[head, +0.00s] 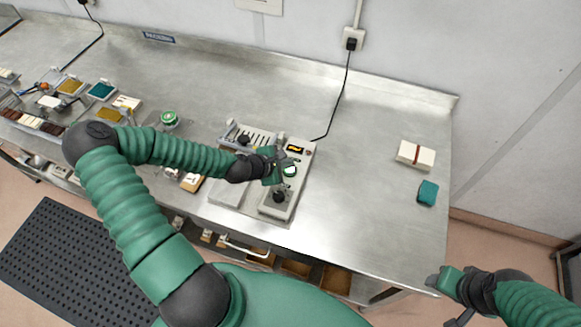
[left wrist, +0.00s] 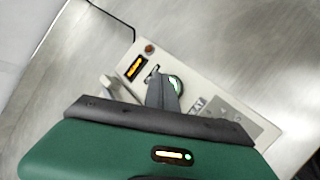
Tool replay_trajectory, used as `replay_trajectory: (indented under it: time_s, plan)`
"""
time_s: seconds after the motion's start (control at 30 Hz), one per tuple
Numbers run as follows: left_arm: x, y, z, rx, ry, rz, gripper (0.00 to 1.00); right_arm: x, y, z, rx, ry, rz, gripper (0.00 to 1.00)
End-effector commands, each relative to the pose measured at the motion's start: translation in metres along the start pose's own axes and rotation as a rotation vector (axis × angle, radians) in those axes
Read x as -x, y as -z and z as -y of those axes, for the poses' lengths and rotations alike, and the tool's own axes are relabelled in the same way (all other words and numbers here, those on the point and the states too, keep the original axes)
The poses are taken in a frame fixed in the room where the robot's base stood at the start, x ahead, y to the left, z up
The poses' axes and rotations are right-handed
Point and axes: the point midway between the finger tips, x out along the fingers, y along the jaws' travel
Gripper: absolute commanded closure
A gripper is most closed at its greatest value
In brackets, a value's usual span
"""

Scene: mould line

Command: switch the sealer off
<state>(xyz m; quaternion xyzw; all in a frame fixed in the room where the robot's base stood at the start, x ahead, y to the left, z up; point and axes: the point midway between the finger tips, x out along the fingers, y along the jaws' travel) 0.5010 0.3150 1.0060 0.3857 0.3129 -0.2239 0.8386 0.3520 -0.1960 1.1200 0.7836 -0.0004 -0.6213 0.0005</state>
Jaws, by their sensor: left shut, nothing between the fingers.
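The sealer (head: 299,165) is a pale machine on the steel table, with a slotted part on its left. On its panel are a small orange-lit display (head: 295,149), a green round control (head: 290,170) and a black knob (head: 279,196). My left gripper (head: 283,163) is shut and empty, just over the panel between the display and the green control. In the left wrist view, the shut fingers (left wrist: 163,92) are beside the green control (left wrist: 176,85); touching cannot be told. The lit display (left wrist: 136,68) and a dark red button (left wrist: 149,48) show there too. My right gripper (head: 452,296) is off the table's front right.
A black cord runs from the sealer to a wall outlet (head: 352,40). A white block with a brown band (head: 416,155) and a teal block (head: 428,192) lie at the right. A green-topped tin (head: 169,118) and several coloured trays stand left. The table's back middle is clear.

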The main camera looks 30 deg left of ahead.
Motion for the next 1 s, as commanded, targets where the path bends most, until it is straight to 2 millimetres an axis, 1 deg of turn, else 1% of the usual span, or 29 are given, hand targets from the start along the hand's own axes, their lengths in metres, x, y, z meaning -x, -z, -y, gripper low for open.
replay_trajectory:
  time_s: [0.33, 0.57, 0.83, 1.0]
  plan:
    - [-0.0004, 0.0016, -0.0004, 0.001, 0.001, 0.001, 1.0, -0.0002, -0.0001, 0.0, 0.0, 0.0, 0.0, 0.47]
    - [-0.0053, 0.007, 0.0037, 0.002, 0.001, 0.001, 1.0, -0.0041, -0.001, 0.0, 0.0, 0.0, 0.0, 0.47]
    - [-0.0049, 0.0069, 0.0035, 0.001, 0.001, -0.001, 1.0, -0.0035, -0.0008, 0.0, 0.0, 0.0, 0.0, 0.47]
    - [0.0001, 0.0021, 0.0003, 0.001, 0.002, 0.0, 1.0, 0.0047, 0.0011, 0.0, 0.0, 0.0, 0.0, 0.47]
